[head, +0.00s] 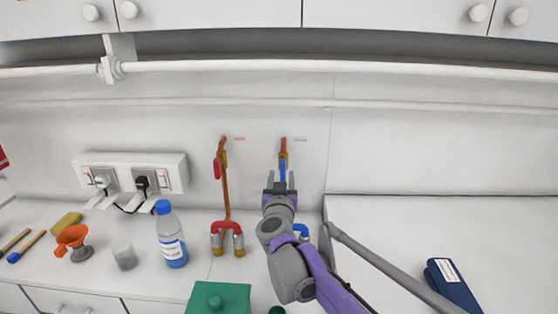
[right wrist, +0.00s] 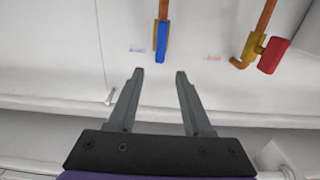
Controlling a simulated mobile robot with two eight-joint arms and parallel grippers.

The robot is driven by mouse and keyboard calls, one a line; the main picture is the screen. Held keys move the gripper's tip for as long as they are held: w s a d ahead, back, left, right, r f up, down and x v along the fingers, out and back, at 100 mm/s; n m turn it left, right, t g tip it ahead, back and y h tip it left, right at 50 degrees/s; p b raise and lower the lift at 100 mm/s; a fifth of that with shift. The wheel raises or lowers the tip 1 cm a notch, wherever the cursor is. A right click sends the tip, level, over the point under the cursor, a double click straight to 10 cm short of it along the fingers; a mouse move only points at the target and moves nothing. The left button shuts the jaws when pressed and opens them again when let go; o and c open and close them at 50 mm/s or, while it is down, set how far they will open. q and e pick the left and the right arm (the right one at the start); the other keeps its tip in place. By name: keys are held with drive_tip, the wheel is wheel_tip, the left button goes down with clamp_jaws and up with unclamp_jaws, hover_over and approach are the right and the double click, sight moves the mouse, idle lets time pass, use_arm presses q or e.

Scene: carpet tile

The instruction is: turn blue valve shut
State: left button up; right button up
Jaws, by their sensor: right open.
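The blue valve lever (head: 282,169) is on the right copper pipe on the back wall and hangs in line with the pipe. My right gripper (head: 280,182) is just below and in front of the lever. In the right wrist view the gripper (right wrist: 159,72) is open and nothing is between its fingers. The lower part of the right pipe is hidden by my arm. My left gripper is not in view.
A red valve lever (head: 217,168) is on the left pipe (head: 226,195). A green box (head: 219,299) is at the front.

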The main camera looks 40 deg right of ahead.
sight(283, 164)
drive_tip(key=p+x, duration=0.1)
drive_tip(key=x, duration=0.7)
drive_tip(key=shift+w+d+r+p, duration=0.1)
drive_tip(key=shift+w+d+p, duration=0.1)
drive_tip(key=shift+d+p, duration=0.1)
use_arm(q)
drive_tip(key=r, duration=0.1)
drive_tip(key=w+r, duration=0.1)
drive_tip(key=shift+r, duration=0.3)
use_arm(e)
clamp_jaws()
